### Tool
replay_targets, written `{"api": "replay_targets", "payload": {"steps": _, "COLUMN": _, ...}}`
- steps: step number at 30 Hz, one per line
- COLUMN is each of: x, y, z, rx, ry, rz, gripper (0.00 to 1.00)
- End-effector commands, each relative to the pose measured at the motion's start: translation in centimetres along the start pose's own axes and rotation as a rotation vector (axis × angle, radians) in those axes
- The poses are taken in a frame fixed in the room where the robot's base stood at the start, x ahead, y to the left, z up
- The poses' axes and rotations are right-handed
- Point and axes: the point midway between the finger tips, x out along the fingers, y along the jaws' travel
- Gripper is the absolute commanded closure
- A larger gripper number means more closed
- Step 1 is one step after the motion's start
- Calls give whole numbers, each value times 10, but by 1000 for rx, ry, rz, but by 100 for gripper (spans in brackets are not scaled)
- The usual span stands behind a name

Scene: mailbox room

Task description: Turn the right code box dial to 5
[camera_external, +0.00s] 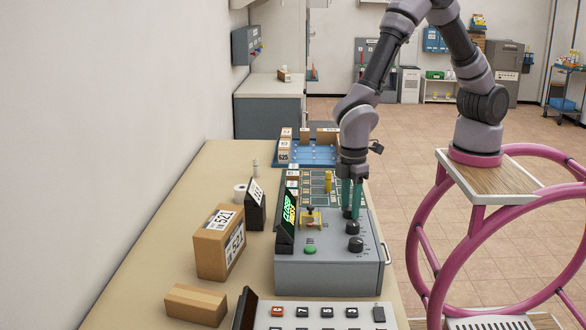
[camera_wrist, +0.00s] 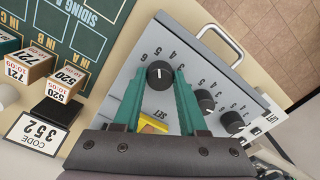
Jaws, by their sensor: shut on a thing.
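The code box (camera_external: 325,272) is a grey sloped console on the table, with black dials on its top face. My gripper (camera_external: 350,211) reaches down from above with teal fingers. In the wrist view my gripper (camera_wrist: 160,84) is shut on the farthest dial (camera_wrist: 160,73), a finger on each side. Its white mark points up in that view, toward a numeral that looks like 5, though the print is small. The middle dial (camera_wrist: 205,101) and another dial (camera_wrist: 232,121) are free; they also show in the external view, nearer the camera.
A green button (camera_external: 310,250) and a lit, tilted display (camera_external: 287,220) are on the console. Cartons (camera_external: 220,242) sit at left; a keypad panel (camera_external: 320,315) is in front.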

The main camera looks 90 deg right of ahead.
Motion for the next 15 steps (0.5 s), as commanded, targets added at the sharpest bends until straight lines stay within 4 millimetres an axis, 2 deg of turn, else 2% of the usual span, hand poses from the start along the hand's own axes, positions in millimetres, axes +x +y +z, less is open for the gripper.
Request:
{"api": "replay_targets", "payload": {"steps": 1, "x": -1, "y": 0, "z": -1, "rx": 0, "ry": 2, "rz": 0, "gripper": 55}}
{"api": "replay_targets", "payload": {"steps": 3, "x": 0, "y": 0, "z": -1, "rx": 0, "ry": 2, "rz": 0, "gripper": 29}}
{"api": "replay_targets", "payload": {"steps": 15, "x": -6, "y": 0, "z": 0, "rx": 1, "ry": 2, "rz": 0, "gripper": 29}}
